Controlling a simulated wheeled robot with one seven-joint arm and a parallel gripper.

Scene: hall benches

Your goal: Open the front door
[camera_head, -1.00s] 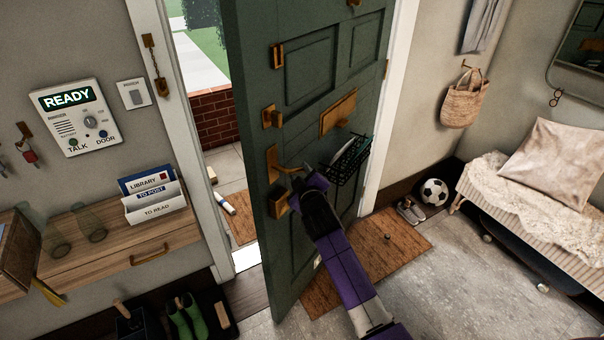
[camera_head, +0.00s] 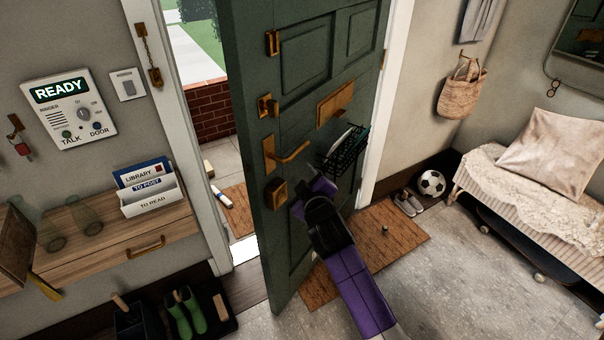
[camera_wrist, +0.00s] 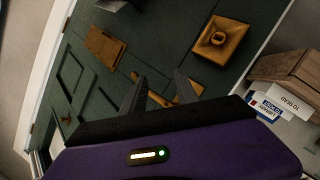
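The dark green front door (camera_head: 300,95) stands ajar, with the porch showing through the gap on its left. Its brass lever handle (camera_head: 292,153) is uncovered in the head view, above my gripper; in the wrist view the lever (camera_wrist: 156,96) lies beyond and between the fingers. A brass lock box (camera_head: 277,193) sits below the lever. My gripper (camera_wrist: 160,90) is open and empty, its two dark fingers spread, apart from the lever as far as I can tell. In the head view the purple hand partly hides the fingers, close to the door face.
A wire basket (camera_head: 344,148) hangs on the door's inner face. A wooden shelf (camera_head: 105,250) and green boots (camera_head: 184,313) stand left.

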